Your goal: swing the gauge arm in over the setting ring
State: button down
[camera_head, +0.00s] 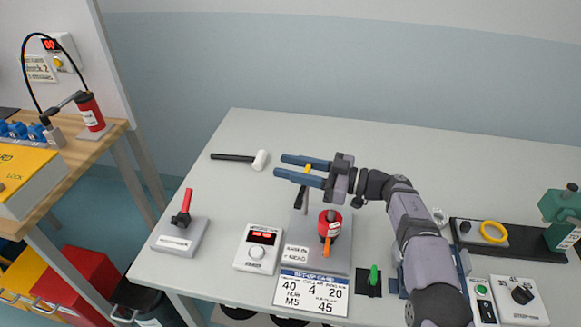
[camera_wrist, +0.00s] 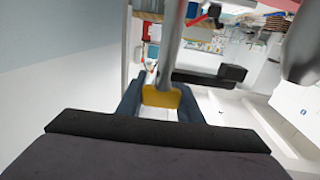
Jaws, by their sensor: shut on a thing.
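My gripper (camera_head: 303,171) points left over the grey base plate (camera_head: 338,262), its two blue fingers shut on a small yellow grip. In the wrist view the yellow grip (camera_wrist: 160,97) sits between the fingertips, on a grey rod (camera_wrist: 170,45). I take this rod for the gauge arm. In the head view a dark post (camera_head: 302,198) rises from the base plate just below the fingers. A red cylinder (camera_head: 330,217) with an orange lever stands beside the post. A yellow ring (camera_head: 493,232) lies at the right. I cannot tell for sure which part is the setting ring.
A white-headed mallet (camera_head: 240,158) lies behind. A green-knobbed fixture (camera_head: 373,278) is near my arm. The back of the table is mostly clear.

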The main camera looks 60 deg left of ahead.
aim_at(309, 171)
jog(key=c, duration=1.2)
grip_release()
jog(key=shift+b+v, duration=0.7)
jog(key=shift+v, duration=3)
